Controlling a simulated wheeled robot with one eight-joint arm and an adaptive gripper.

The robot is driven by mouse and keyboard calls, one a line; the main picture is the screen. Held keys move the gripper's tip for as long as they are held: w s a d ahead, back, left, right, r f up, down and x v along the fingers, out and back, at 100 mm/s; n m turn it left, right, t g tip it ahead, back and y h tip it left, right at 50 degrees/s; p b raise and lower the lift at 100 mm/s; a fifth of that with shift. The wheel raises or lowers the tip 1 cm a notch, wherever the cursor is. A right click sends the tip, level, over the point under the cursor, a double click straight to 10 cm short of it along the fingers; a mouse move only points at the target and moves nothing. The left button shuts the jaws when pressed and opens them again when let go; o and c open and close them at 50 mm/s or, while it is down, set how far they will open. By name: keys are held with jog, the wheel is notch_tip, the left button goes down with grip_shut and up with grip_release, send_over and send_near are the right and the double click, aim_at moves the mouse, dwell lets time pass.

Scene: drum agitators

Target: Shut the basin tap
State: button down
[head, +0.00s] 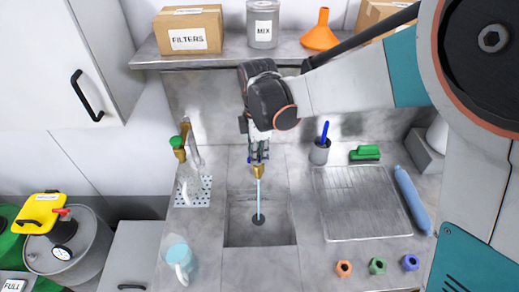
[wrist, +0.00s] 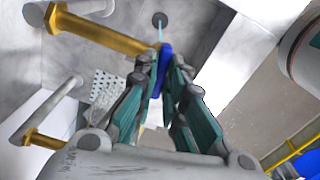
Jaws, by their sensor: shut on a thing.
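The basin tap's brass spout (head: 258,172) sticks out over the sunken basin (head: 238,233). A thin pale-blue stream of water (head: 259,200) runs from it straight down to the dark drain. In the wrist view a brass spout (wrist: 95,31) crosses the upper left, and the stream shows near the drain (wrist: 159,19). My gripper (head: 259,152) is at the tap, above and behind the spout. In the wrist view its fingers (wrist: 161,66) are closed on the tap's blue handle (wrist: 166,54). The fingers hide part of the handle, and most of the tap body is hidden.
Left of the basin stands a second tap with a green handle (head: 177,142), over a perforated plate (head: 205,192). A pale-blue mug (head: 180,258) is at the front left. A drying rack (head: 360,205) and blue roll (head: 412,200) lie right. A shelf (head: 228,57) hangs above.

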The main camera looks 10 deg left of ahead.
jog(key=shift+m+b, duration=0.3)
jog(key=shift+m, duration=0.9)
jog(key=c, duration=1.7)
grip_release()
jog(key=shift+o, duration=0.2)
jog(key=shift+r, duration=3.75)
